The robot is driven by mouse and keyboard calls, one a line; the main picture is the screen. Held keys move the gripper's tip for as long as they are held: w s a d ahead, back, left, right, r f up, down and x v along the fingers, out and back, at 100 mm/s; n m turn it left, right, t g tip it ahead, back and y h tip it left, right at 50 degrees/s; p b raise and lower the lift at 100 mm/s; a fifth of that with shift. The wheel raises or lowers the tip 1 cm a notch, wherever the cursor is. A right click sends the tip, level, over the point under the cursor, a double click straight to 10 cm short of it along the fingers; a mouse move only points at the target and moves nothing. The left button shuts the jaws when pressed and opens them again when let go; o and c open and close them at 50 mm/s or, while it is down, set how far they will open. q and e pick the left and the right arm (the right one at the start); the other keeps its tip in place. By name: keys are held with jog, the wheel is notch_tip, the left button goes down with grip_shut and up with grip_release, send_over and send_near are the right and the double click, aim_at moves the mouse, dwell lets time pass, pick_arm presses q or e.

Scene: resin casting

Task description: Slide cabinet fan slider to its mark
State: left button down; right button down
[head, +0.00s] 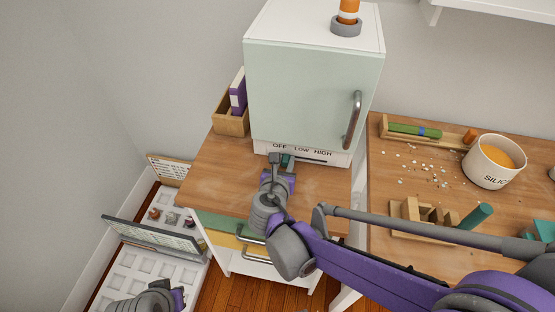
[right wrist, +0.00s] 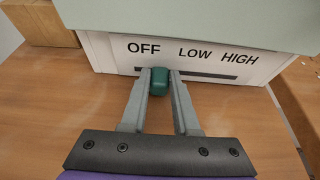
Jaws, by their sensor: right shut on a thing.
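The cabinet (head: 310,95) stands on a wooden stand, with a white strip at its base lettered OFF, LOW and HIGH. The fan slider is a dark green knob (right wrist: 159,80) in the right wrist view, at the left end of a dark slot (right wrist: 210,74), below and just right of OFF. My right gripper (right wrist: 160,88) is shut on the knob, one finger on each side. In the head view the right gripper (head: 282,162) is at the strip's left part. My left gripper (head: 178,297) is at the bottom left, away from the cabinet; its fingers are unclear.
A wooden box (head: 231,122) with a purple-white packet stands left of the cabinet. On the right table are a white SILICONE pot (head: 486,172), scattered white pellets and a wooden rack (head: 418,222). The stand's top is clear around my right gripper.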

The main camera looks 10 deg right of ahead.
aim_at(301, 157)
jog(key=d, duration=0.1)
jog(key=s+d, duration=0.1)
jog(key=d, duration=0.1)
jog(key=shift+s+d, duration=0.3)
jog(key=shift+s, duration=0.05)
jog(key=c, duration=0.6)
grip_release()
jog(key=shift+c, duration=0.2)
jog(key=p+v, duration=0.2)
jog(key=v, duration=0.9)
jog(key=shift+p, duration=0.3)
